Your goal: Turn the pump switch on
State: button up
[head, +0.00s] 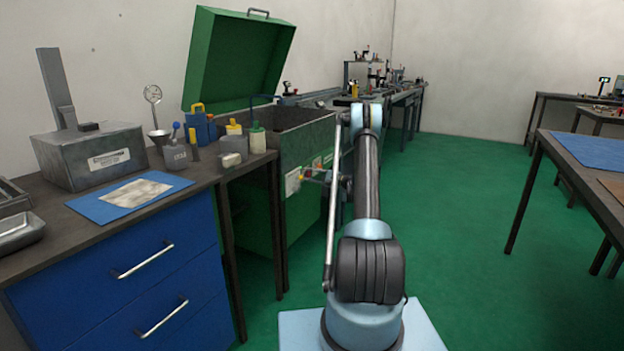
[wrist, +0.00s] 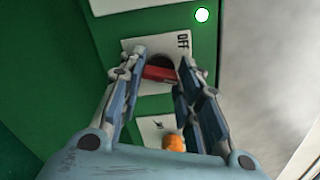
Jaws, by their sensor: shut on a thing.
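The pump switch has a red handle (wrist: 160,73) on a dark round base, set in a white plate (wrist: 172,45) marked OFF at its upper right corner. In the wrist view my gripper (wrist: 163,62) is shut on the red handle, one finger on each side. The handle lies roughly crosswise, slightly tilted, between the fingers. The fingers hide parts of the plate, and any other marking on it is not visible.
Below the switch plate is an orange knob (wrist: 174,142); a white round spot (wrist: 202,15) is above. The green machine (head: 262,215) has its lid (head: 238,60) raised. A blue-drawered bench (head: 120,275) stands to the left.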

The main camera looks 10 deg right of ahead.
jog(key=shift+o, duration=0.2)
jog(key=shift+d+f+m, duration=0.15)
jog(key=shift+m, duration=0.55)
jog(key=o, duration=1)
jog(key=shift+f, duration=0.1)
jog(key=shift+o, duration=0.2)
jog(key=v, duration=1.1)
jog(key=shift+s+d, duration=0.25)
jog(key=shift+d, duration=0.05)
